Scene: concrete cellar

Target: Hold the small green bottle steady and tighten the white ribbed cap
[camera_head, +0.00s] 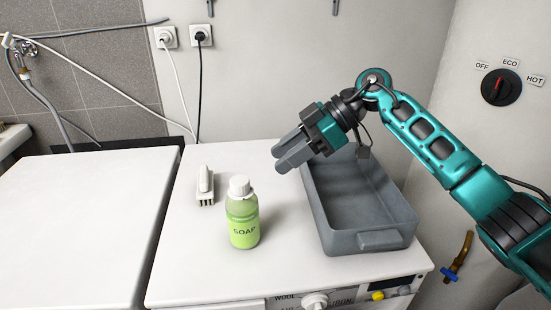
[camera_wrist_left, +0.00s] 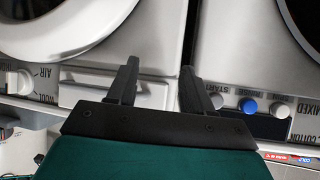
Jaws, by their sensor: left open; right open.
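The small green bottle (camera_head: 243,222), labelled SOAP, stands upright on the white machine top. The white ribbed cap (camera_head: 239,186) sits on its neck; how tight it is cannot be told. My right gripper (camera_head: 284,158) is open and empty, above the back left corner of the grey bin, up and to the right of the bottle. My left gripper (camera_wrist_left: 155,85) is open and empty in the left wrist view, in front of the machine fronts. It is not in the head view.
A grey bin (camera_head: 312,205), seemingly empty, stands right of the bottle. A white brush (camera_head: 205,186) lies behind and left of it. A second white top (camera_head: 75,225) at left is bare. A wall dial (camera_head: 500,88) is at upper right.

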